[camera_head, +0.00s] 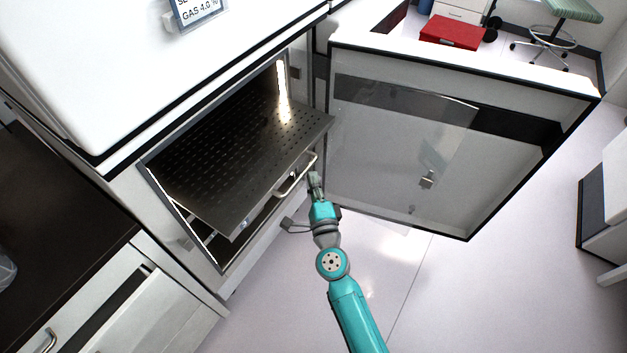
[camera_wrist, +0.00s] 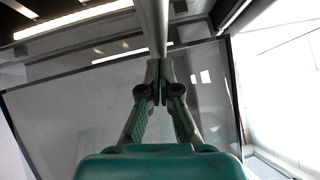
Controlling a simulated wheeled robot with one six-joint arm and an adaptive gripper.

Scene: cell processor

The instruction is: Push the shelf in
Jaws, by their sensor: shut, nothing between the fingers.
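The shelf (camera_head: 235,140) is a dark perforated metal tray, sticking partly out of the open white cabinet. A pale curved handle (camera_head: 297,176) is on its front edge. My gripper (camera_head: 314,176) is shut and empty, just right of the handle's right end in the head view. In the wrist view, my gripper (camera_wrist: 160,66) has its fingertips together, and a pale bar (camera_wrist: 152,22), likely the handle, runs up from just beyond them. I cannot tell whether the fingers touch it.
The cabinet's glass door (camera_head: 390,150) stands wide open to the right of my gripper. A dark counter (camera_head: 60,220) with a drawer is at the left. A red box (camera_head: 452,32) and a stool (camera_head: 548,40) are at the back right. The floor (camera_head: 450,290) at the front right is clear.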

